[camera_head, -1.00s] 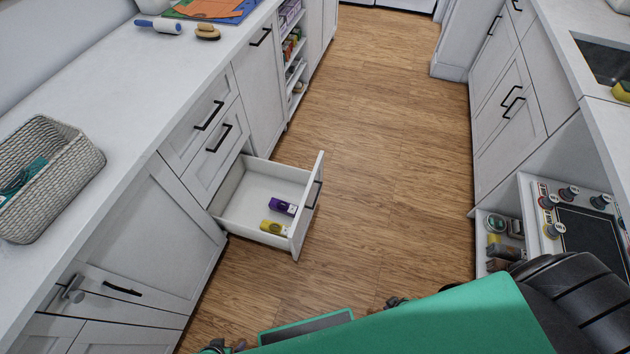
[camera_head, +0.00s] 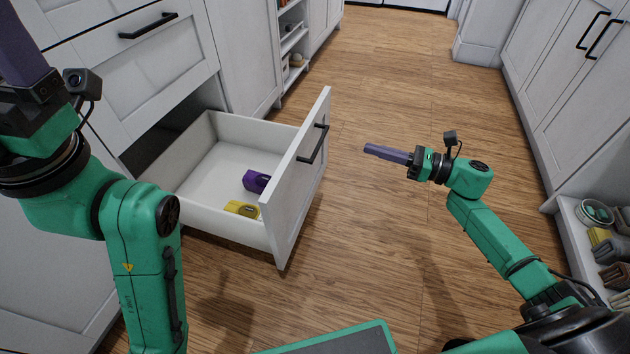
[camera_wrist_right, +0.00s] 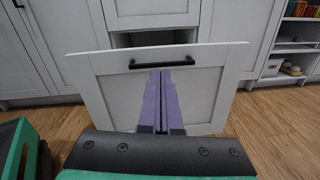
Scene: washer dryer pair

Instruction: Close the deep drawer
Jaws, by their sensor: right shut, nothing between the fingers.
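The deep drawer (camera_head: 212,220) is a white drawer low in the left cabinet, pulled well out. Its front panel (camera_head: 292,208) carries a black bar handle (camera_head: 313,144). A purple item (camera_head: 256,181) and a yellow item (camera_head: 241,209) lie inside. My right gripper (camera_head: 368,149) is shut and empty, apart from the drawer front and to its right, pointing at it. In the right wrist view its purple fingers (camera_wrist_right: 159,75) are together in front of the drawer's handle (camera_wrist_right: 161,64). My left gripper (camera_head: 10,30) is at the upper left, its fingertips cut off by the picture edge.
An upper drawer (camera_head: 148,26) above the deep drawer is closed. The wooden floor (camera_head: 400,75) between the cabinets is clear. An open shelf (camera_head: 580,230) with several small items stands at the right. Open shelves (camera_head: 292,40) stand beyond the drawer.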

